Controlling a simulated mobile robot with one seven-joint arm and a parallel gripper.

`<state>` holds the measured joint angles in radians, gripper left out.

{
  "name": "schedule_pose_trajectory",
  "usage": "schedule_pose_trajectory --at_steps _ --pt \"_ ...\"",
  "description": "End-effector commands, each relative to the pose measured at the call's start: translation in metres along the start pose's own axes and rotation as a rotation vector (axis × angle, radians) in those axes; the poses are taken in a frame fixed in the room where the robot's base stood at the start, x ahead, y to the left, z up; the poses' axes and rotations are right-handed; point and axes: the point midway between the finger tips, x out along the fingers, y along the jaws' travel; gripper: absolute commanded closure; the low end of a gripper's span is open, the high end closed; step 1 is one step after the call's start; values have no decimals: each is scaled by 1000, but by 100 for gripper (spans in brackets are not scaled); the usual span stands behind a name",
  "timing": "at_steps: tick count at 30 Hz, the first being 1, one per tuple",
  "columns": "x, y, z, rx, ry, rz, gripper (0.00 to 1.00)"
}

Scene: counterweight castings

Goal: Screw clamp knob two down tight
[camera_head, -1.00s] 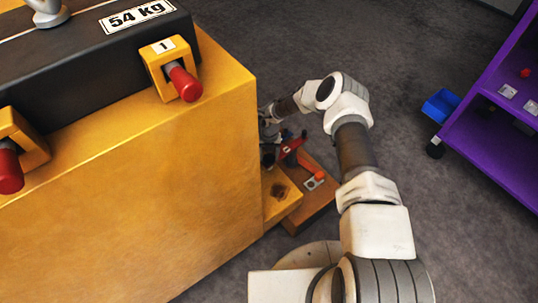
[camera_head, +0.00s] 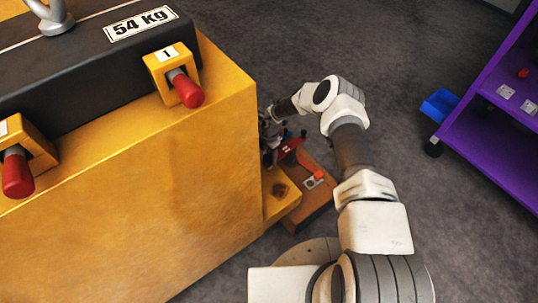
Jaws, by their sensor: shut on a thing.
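My gripper (camera_head: 267,138) is at the far right corner of the big yellow casting (camera_head: 150,190), partly hidden behind its edge. It is shut, but its fingertips and what lies between them are too small and covered to make out. Clamp knob two cannot be picked out clearly there. A dark red part (camera_head: 287,149) with a small pale mark sits just beside the gripper, above a low orange-brown base (camera_head: 313,200). My arm reaches to it from the lower right.
A black block (camera_head: 90,60) marked 54 kg lies on the casting, with two red-handled yellow clamps (camera_head: 185,88) at its near side, one labelled 1. A purple shelf cart (camera_head: 490,140) with a blue bin (camera_head: 440,104) stands right. Grey floor between is clear.

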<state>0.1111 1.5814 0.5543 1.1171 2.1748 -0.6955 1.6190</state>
Motion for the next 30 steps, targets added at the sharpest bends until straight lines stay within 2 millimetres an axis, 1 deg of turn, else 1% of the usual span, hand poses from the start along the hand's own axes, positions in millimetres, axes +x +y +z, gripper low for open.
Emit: schedule_pose_trajectory --at_steps 1,9,24,25,29,30 --pt "-4 3 0 22 0 4 95" --pt "-4 3 0 103 0 6 95" --pt "-4 4 0 119 0 8 95" --pt "-4 4 0 119 0 8 34" --pt "-3 3 0 118 0 6 11" --pt "-3 3 0 118 0 6 9"
